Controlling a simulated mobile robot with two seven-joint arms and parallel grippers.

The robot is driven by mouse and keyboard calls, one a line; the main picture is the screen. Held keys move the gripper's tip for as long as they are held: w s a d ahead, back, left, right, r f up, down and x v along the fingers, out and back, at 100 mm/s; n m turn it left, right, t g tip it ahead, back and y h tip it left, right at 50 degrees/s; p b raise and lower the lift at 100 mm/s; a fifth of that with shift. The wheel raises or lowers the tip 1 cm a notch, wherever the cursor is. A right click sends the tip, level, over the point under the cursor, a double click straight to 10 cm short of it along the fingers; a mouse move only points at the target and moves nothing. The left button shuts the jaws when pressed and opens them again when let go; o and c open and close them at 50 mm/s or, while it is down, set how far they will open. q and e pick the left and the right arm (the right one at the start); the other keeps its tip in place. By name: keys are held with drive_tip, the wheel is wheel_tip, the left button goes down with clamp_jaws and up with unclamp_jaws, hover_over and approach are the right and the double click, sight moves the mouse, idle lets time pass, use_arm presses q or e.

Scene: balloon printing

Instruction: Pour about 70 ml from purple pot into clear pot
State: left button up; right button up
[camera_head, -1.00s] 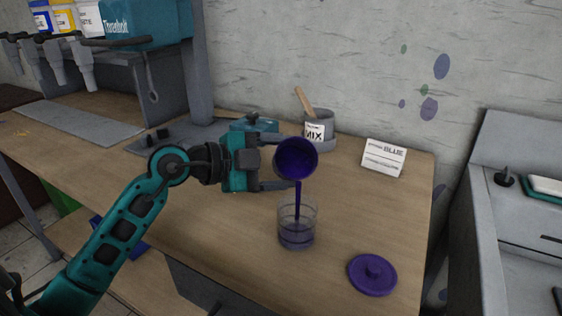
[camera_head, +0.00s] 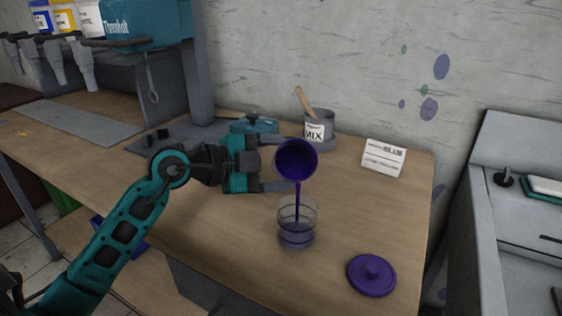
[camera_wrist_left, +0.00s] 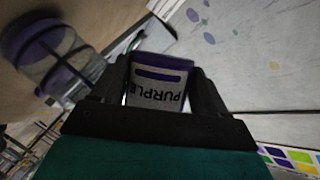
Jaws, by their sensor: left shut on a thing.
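My left gripper (camera_head: 272,165) is shut on the purple pot (camera_head: 296,160), which is tilted with its mouth toward the head camera. A thin purple stream (camera_head: 297,200) runs from its lip down into the clear pot (camera_head: 296,226). The clear pot stands upright on the table below, with purple liquid in its lower part. In the left wrist view the purple pot (camera_wrist_left: 160,84) sits between the fingers with its "PURPLE" label showing, and the clear pot (camera_wrist_left: 45,52) is at upper left. My right gripper is not in view.
A purple lid (camera_head: 371,275) lies on the wooden table (camera_head: 220,240) near its front right. A grey "MIX" pot (camera_head: 319,130) with a wooden stick and a white "BLUE" card (camera_head: 384,158) stand at the back. A teal device (camera_head: 253,124) is behind the gripper.

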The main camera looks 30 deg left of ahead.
use_arm(q)
drive_tip(key=shift+s+d+m+t+p, duration=0.1)
drive_tip(key=shift+m+t+p, duration=0.3)
drive_tip(key=shift+m+p, duration=0.5)
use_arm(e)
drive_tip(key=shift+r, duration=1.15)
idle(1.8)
use_arm(q)
drive_tip(key=shift+r+p, duration=0.1)
drive_tip(key=shift+p, duration=0.3)
drive_tip(key=p, duration=0.2)
drive_tip(key=n+p, duration=0.1)
drive_tip(key=p, duration=0.1)
drive_tip(key=shift+r+n+g+p, duration=0.3)
drive_tip(key=shift+g+p, duration=0.05)
drive_tip(key=shift+g, duration=0.05)
drive_tip(key=shift+f+p, duration=0.2)
drive_tip(key=shift+p, duration=0.4)
drive_tip(key=shift+f+n, duration=0.2)
drive_tip(key=shift+n, duration=0.1)
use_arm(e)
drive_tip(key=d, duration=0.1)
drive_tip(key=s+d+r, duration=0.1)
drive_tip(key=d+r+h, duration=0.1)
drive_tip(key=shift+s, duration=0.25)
